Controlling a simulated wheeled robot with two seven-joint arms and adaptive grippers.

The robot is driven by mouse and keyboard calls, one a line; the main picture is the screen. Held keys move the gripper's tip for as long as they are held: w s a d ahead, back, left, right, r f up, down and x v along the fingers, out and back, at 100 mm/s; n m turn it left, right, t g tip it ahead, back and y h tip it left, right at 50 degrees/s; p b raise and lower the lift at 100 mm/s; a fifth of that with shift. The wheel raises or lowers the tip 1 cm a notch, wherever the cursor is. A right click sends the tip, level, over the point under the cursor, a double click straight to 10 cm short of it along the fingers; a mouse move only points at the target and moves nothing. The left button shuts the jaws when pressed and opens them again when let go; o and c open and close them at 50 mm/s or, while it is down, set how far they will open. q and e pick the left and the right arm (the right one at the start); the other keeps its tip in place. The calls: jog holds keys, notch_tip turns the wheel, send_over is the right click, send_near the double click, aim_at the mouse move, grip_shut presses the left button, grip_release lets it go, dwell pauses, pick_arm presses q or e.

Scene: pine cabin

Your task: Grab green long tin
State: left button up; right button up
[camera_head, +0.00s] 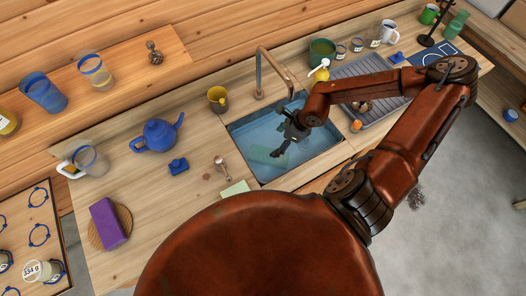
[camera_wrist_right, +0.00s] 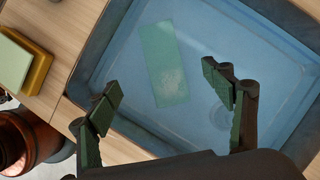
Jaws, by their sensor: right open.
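A long, flat green piece, which looks like the green long tin (camera_head: 262,154), lies in the blue water of the sink (camera_head: 236,128). In the right wrist view the green long tin (camera_wrist_right: 164,62) lies lengthwise on the sink floor, with a speckled glare on its lower part. My right gripper (camera_head: 283,148) is over the sink, above the tin. In the right wrist view its fingers (camera_wrist_right: 163,85) are spread wide, with nothing between them, and the tin is beyond them. My left gripper does not show.
The faucet (camera_head: 260,75) rises behind the sink. A pale green sponge (camera_head: 235,188) lies at the sink's front left. A blue teapot (camera_head: 158,135) and yellow cup (camera_head: 217,97) stand left. A grey drying rack (camera_head: 372,70) is right of the sink.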

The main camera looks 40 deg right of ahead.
jog(key=b, duration=0.4)
send_near(269, 157)
jog(key=shift+w+d+f+b, duration=0.15)
jog(key=shift+w+f+b, duration=0.45)
jog(key=shift+b, duration=0.45)
jog(key=shift+w+f, duration=0.15)
jog(key=shift+f, duration=0.4)
jog(key=shift+w+a+f, duration=0.15)
jog(key=shift+a+f, duration=0.1)
jog(key=shift+f, duration=0.15)
jog(key=x, duration=0.6)
jog(key=shift+b, duration=0.35)
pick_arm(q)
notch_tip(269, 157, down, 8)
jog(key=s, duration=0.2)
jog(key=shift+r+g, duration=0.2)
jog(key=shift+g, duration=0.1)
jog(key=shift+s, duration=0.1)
pick_arm(e)
jog(key=shift+c, duration=0.7)
jog(key=c, duration=1.6)
jog(key=shift+c, duration=1.1)
